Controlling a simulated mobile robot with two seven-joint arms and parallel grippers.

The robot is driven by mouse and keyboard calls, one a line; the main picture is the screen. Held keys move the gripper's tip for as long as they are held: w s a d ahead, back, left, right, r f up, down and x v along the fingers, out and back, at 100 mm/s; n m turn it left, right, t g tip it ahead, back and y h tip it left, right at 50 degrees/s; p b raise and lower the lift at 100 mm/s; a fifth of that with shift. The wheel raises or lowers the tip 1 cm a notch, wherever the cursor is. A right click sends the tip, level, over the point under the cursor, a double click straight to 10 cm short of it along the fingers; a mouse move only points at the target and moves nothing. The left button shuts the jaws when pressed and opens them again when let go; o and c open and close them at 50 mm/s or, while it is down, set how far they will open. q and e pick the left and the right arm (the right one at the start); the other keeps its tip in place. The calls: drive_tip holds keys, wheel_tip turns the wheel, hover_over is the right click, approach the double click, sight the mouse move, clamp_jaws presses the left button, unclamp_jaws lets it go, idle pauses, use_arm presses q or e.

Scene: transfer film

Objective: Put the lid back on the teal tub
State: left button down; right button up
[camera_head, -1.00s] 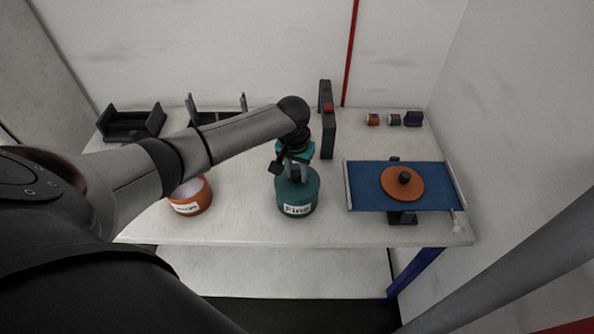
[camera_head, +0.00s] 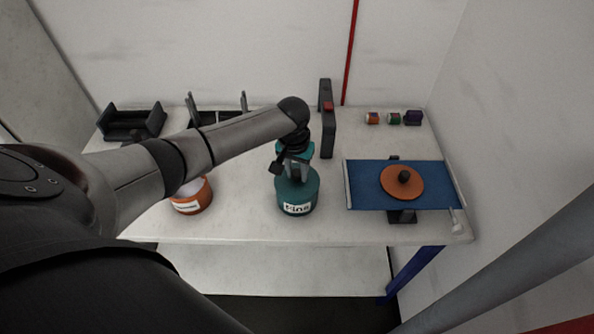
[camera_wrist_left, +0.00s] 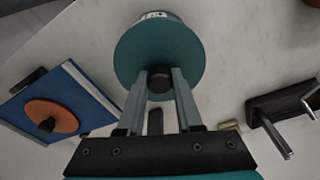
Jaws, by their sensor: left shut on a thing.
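The teal tub (camera_head: 295,202) stands upright near the front middle of the table, with a white label on its front. A teal lid (camera_wrist_left: 190,45) with a dark knob (camera_wrist_left: 160,82) covers the tub's top in the left wrist view. My left gripper (camera_head: 296,174) is above the tub, and its fingers are shut on the dark knob. It also shows in the left wrist view (camera_wrist_left: 160,80). I cannot tell whether the lid is fully seated, as the gripper hides part of it. My right gripper is not in view.
An open orange tub (camera_head: 192,197) stands to the left, partly behind my arm. An orange lid (camera_head: 402,184) lies on a blue tilted board (camera_head: 365,187) to the right. A dark upright stand (camera_head: 327,120) is behind the teal tub. Small cans (camera_head: 393,118) stand at the back right.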

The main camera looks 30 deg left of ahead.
use_arm(q)
drive_tip(key=shift+p, duration=0.4)
idle(0.5)
unclamp_jaws()
idle(0.6)
drive_tip(key=shift+r+p, duration=1)
drive_tip(key=shift+r, duration=2.5)
drive_tip(key=shift+c, duration=0.3)
